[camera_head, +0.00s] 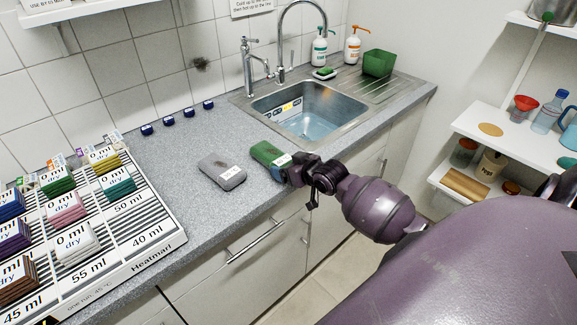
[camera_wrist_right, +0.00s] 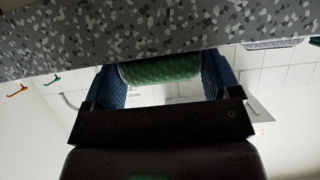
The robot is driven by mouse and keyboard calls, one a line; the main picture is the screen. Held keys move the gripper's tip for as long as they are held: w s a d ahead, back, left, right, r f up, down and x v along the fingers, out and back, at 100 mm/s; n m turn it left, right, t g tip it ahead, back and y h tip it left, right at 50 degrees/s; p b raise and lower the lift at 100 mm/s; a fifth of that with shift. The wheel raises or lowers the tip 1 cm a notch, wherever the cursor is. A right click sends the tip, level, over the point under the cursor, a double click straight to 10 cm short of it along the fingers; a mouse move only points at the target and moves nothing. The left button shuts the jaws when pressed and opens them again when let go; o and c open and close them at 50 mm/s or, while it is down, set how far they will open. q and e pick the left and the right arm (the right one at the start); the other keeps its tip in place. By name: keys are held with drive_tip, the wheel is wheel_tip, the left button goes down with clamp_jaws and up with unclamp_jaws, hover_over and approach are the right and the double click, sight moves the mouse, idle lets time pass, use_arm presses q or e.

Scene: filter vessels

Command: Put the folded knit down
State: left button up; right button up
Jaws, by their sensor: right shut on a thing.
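A green folded knit (camera_head: 267,154) with a white label is at the front part of the counter, just left of my right gripper (camera_head: 283,166). In the right wrist view, the green knit (camera_wrist_right: 160,69) sits between the two blue finger pads of that gripper (camera_wrist_right: 163,82), which is shut on it. The knit is at or just above the grey speckled counter (camera_head: 200,213); I cannot tell whether it touches. My left gripper is not in view.
A striped drying rack (camera_head: 158,229) with several folded, labelled cloths stands at the left. A sink (camera_head: 308,110) with a tap (camera_head: 250,68) is behind the knit. Several small blue-capped items (camera_head: 168,121) line the wall. Counter between rack and grey cloth is bare.

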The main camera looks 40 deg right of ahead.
drive_tip(key=o, duration=0.8)
